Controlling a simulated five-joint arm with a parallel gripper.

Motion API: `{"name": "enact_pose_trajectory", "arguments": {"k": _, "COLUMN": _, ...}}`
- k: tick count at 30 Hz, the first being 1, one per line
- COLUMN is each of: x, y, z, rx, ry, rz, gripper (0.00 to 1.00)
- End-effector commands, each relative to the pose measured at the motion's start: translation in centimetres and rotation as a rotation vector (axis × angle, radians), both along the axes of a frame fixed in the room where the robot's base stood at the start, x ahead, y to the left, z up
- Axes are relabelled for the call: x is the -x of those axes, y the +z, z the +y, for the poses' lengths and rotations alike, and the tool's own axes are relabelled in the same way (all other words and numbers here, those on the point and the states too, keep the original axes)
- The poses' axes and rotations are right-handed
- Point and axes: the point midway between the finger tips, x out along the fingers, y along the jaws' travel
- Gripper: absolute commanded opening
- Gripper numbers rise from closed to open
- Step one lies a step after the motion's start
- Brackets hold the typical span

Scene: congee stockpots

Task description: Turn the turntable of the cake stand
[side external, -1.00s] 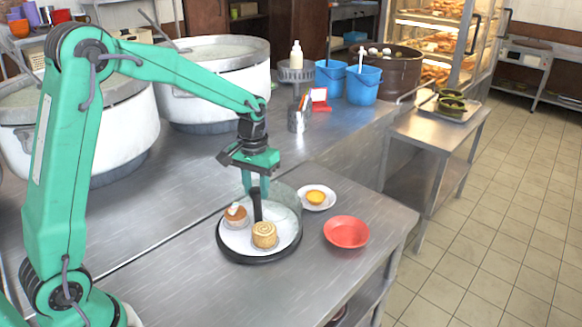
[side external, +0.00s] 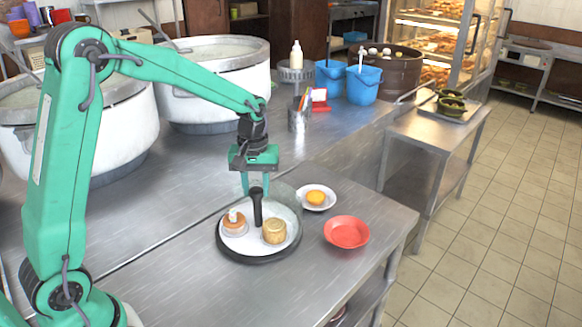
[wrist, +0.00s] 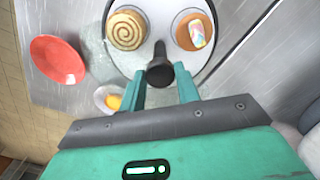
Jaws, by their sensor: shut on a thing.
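The cake stand (side external: 246,257) has a dark round base and a white turntable (side external: 254,245). A black upright handle (side external: 257,210) rises from the turntable's far part; its round end shows in the wrist view (wrist: 160,75). My gripper (side external: 256,190) is shut on the handle's top, with one green finger on each side. A swirled roll cake (side external: 274,231) stands on the turntable's right part. An orange-brown cake (side external: 235,224) with a pale topping stands on its left part. The roll (wrist: 126,31) and the topped cake (wrist: 193,32) also show in the wrist view.
A red bowl (side external: 346,233) stands close to the right of the stand. A white plate with an orange item (side external: 316,198) stands behind it. Large stockpots (side external: 214,80) and blue buckets (side external: 363,86) stand farther back. The steel counter is clear in front.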

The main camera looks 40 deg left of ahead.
Motion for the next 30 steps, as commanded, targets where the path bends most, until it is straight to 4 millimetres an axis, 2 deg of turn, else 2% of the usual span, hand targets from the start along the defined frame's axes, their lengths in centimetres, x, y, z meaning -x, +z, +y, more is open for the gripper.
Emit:
{"name": "enact_pose_trajectory", "arguments": {"k": 19, "x": -0.11, "y": 0.2, "z": 0.04, "rx": -0.001, "ry": 0.041, "rz": -0.005, "gripper": 0.0}}
{"name": "enact_pose_trajectory", "arguments": {"k": 20, "x": -0.11, "y": 0.2, "z": 0.04, "rx": -0.001, "ry": 0.041, "rz": -0.005, "gripper": 0.34}}
{"name": "enact_pose_trajectory", "arguments": {"k": 23, "x": -0.09, "y": 0.17, "z": 0.03, "rx": 0.0, "ry": 0.04, "rz": -0.004, "gripper": 0.54}}
{"name": "enact_pose_trajectory", "arguments": {"k": 30, "x": -0.04, "y": 0.07, "z": 0.03, "rx": -0.001, "ry": 0.04, "rz": -0.002, "gripper": 0.54}}
